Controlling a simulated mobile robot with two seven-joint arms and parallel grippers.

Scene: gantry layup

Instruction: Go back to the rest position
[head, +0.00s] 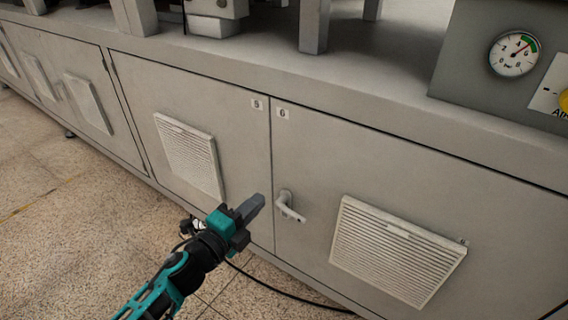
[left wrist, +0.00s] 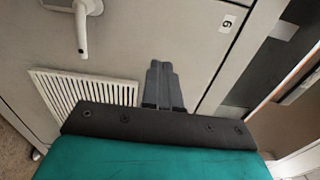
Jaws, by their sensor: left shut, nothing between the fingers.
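My left gripper (head: 251,207) reaches in from the bottom of the head view, its dark fingers closed together and empty. It is in front of the cabinet doors, just left of the white door handle (head: 289,206) in the picture, with no clear contact. The closed fingers also show in the left wrist view (left wrist: 161,68). The handle shows there at the upper left (left wrist: 80,28), apart from the fingers. My right gripper is in neither view.
The grey cabinet has shut doors numbered 5 (head: 257,105) and 6 (head: 283,114), with vent grilles (head: 396,250). A pressure gauge (head: 514,54) is at the upper right. A black cable (head: 285,293) lies along the floor. Open speckled floor (head: 60,220) is at the left.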

